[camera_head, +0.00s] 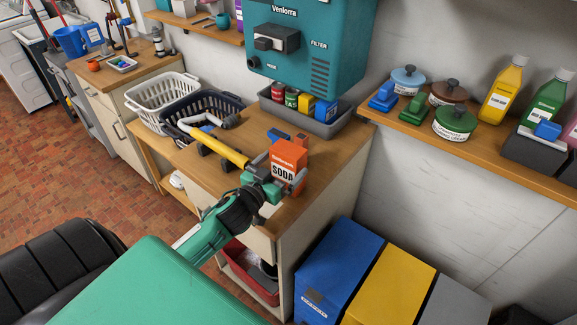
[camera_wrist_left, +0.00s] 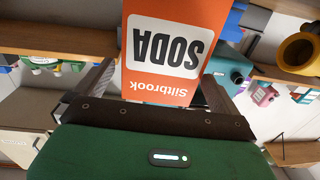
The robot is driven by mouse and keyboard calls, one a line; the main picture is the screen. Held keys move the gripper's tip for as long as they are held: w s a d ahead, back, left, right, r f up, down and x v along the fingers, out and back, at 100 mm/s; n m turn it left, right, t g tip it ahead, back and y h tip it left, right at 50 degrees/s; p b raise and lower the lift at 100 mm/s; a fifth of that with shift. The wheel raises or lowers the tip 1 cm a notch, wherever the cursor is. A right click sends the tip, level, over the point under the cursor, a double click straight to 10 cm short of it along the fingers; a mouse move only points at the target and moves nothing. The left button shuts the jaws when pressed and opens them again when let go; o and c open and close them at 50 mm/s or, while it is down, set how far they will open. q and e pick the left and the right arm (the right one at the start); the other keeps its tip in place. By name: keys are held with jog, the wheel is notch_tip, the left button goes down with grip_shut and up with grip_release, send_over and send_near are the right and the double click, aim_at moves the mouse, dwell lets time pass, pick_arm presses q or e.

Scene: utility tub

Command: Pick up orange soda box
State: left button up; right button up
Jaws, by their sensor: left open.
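The orange soda box (camera_head: 289,154) stands upright on the wooden counter, with a white label reading SODA. My left gripper (camera_head: 278,174) is at the box, open, with one finger on each side of it. In the left wrist view the orange soda box (camera_wrist_left: 165,45) appears upside down between the two spread fingers of the left gripper (camera_wrist_left: 158,85). Gaps show beside the box there, most clearly on its right. The lower part of the box is partly hidden by the gripper in the head view. My right gripper is not in view.
A yellow-handled tool (camera_head: 215,146) lies left of the box. Behind stand a dark basket (camera_head: 172,108), a white basket (camera_head: 150,92) and a grey tray (camera_head: 318,128) with cans under a teal machine (camera_head: 305,60). Blue and yellow bins (camera_head: 340,265) stand below, right of the counter.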

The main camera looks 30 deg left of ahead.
pick_arm(q)
jog(key=shift+w+r, duration=0.1)
jog(key=shift+w, duration=0.3)
jog(key=w+p, duration=0.2)
jog(key=w, duration=0.2)
jog(key=shift+w, duration=0.35)
jog(key=c, duration=1)
jog(key=shift+c, duration=1.2)
